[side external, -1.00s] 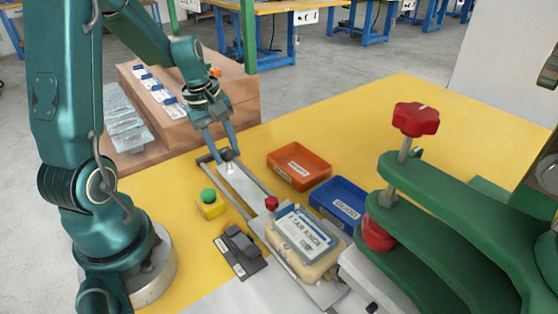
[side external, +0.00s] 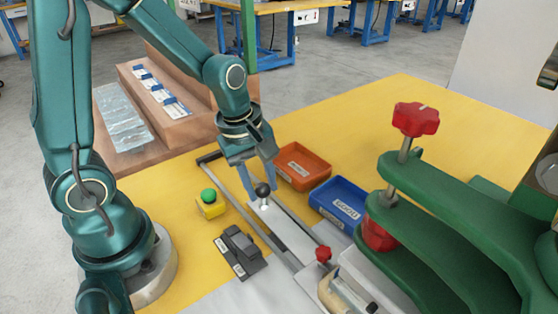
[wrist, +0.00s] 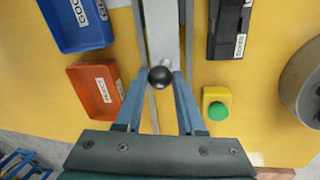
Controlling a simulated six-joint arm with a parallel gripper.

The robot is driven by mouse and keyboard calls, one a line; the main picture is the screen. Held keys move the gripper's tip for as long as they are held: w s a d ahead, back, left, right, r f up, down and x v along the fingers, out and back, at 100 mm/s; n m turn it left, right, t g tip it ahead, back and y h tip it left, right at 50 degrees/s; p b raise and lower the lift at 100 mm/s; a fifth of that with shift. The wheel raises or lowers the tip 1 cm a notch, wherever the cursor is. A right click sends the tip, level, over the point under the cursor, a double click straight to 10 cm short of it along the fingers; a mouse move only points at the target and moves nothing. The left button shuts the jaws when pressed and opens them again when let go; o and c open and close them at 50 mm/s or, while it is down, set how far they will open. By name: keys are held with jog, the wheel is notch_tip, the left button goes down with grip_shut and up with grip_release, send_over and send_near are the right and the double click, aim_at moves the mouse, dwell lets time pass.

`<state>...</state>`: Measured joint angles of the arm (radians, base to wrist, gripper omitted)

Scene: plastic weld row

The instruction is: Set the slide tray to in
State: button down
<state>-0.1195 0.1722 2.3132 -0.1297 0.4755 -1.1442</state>
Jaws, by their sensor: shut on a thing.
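The slide tray (side external: 290,232) is a grey plate running between two rails on the yellow table. A black ball knob (side external: 263,189) stands at its near-arm end, and it also shows in the wrist view (wrist: 160,77). My gripper (side external: 261,190) points down with its blue fingers on either side of the knob, shut on it; its fingers flank the knob in the wrist view (wrist: 161,84). The far end of the tray, with a packaged part (side external: 345,298), lies partly under the green press (side external: 440,210). The press hides much of that end.
An orange bin (side external: 302,166) and a blue bin (side external: 340,203) stand beside the rails. A yellow box with a green button (side external: 209,203) and a dark block fixture (side external: 240,250) lie on the other side. The red-knobbed clamp (side external: 415,120) rises at right.

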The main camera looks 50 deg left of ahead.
jog(key=c, duration=0.5)
grip_release()
jog(key=shift+s+a+r, duration=0.1)
jog(key=shift+s+r, duration=0.05)
jog(key=shift+r, duration=0.7)
jog(key=shift+s+r, duration=0.2)
jog(key=shift+r, duration=0.6)
jog(key=shift+s+a+r, duration=0.1)
jog(key=shift+s+r, duration=0.05)
jog(key=shift+r, duration=0.7)
